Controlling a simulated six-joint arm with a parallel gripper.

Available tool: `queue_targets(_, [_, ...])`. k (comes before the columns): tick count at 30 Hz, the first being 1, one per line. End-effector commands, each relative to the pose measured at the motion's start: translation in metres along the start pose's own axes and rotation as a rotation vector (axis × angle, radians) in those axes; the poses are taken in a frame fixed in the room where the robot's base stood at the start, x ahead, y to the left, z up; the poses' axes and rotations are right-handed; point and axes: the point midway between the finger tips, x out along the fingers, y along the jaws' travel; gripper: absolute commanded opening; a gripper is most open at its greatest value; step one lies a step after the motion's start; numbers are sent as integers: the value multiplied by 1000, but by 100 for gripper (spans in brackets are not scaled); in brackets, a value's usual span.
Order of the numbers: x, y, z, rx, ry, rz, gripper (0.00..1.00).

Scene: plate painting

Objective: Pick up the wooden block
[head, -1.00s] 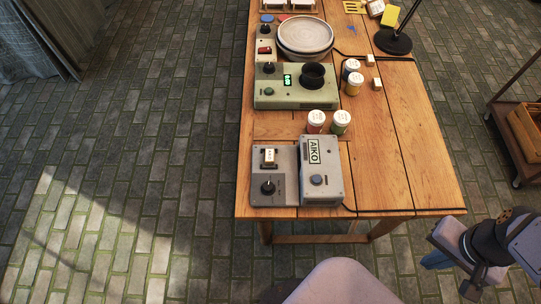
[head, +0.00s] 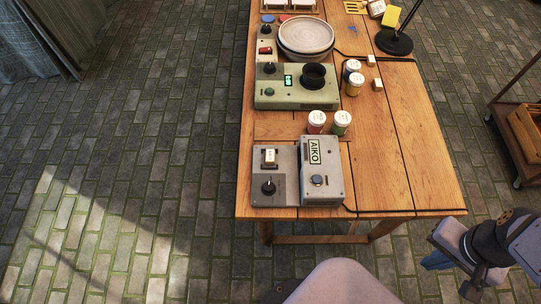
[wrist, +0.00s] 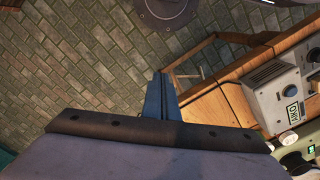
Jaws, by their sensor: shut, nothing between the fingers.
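Two small pale cubes that look like wooden blocks lie on the right half of the table. The nearer block (head: 377,84) is right of a yellow-labelled jar, and the farther block (head: 370,59) is just behind it. I cannot tell which one is meant. My gripper (head: 437,260) is at the lower right in the head view, off the table's near right corner and well away from both blocks. In the wrist view its blue fingers (wrist: 160,96) are together with nothing between them. No block is seen in the wrist view.
The wooden table (head: 400,165) has a clear right side. On its left are a grey AIKO device (head: 325,190), a green device (head: 290,97), stacked plates (head: 306,36) and several paint jars (head: 341,123). A black lamp base (head: 393,42) stands behind the blocks. A cart (head: 515,135) is at right.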

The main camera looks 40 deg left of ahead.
Motion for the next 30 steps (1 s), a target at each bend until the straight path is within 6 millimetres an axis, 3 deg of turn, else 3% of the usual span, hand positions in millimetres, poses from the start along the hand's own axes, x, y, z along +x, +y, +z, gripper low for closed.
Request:
queue_targets(12, [0,0,0,0,0,0,0])
queue_targets(18, [0,0,0,0,0,0,44])
queue_targets(26, [0,0,0,-1,1,0,44])
queue_targets(30, [4,-8,-10,-30,28,-4,44])
